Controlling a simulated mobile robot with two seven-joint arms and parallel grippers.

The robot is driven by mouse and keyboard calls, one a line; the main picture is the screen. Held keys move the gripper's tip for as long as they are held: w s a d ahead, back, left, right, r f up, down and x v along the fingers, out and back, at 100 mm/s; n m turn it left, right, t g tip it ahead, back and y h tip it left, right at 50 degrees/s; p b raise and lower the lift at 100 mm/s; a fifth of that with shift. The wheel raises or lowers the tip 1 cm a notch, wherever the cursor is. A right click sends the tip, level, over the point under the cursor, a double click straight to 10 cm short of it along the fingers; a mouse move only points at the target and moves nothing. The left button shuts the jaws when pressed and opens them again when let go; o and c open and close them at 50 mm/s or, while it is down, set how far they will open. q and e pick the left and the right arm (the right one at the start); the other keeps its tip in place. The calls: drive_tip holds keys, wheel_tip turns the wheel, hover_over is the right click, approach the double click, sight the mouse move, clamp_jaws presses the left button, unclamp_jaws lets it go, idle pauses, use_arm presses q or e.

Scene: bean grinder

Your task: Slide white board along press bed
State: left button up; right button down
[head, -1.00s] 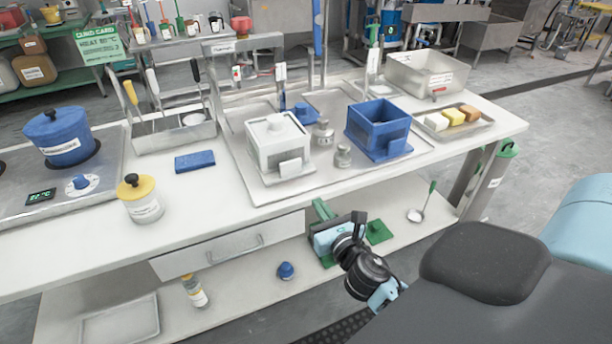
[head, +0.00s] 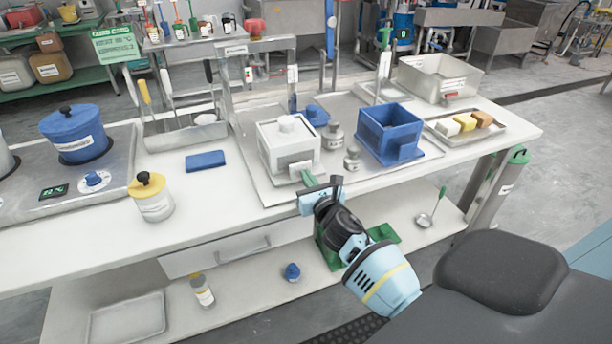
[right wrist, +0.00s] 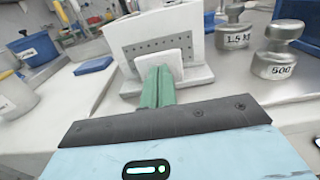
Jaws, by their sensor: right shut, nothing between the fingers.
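The white box (head: 288,150) with a lidded top stands upright on the steel press bed (head: 250,180). A small white plate stands at its front, low down, and shows in the right wrist view (right wrist: 160,58) with the perforated white box (right wrist: 165,30) behind it. My right gripper (head: 309,180) is at the bed's front edge, its green fingers (right wrist: 158,85) shut and empty. Their tips point at the small plate and are at or very near it; I cannot tell whether they touch. My left gripper is not in view.
Metal weights (head: 335,136) and a blue box (head: 390,133) stand right of the white box on the bed. A blue block (head: 205,161) and yellow-lidded jar (head: 152,197) are to the left. A tray of coloured blocks (head: 465,126) lies at right.

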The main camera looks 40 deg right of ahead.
drive_tip(key=shift+w+d, duration=0.15)
drive_tip(key=shift+w, duration=0.35)
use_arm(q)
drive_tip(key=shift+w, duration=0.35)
use_arm(e)
drive_tip(key=shift+w, duration=0.1)
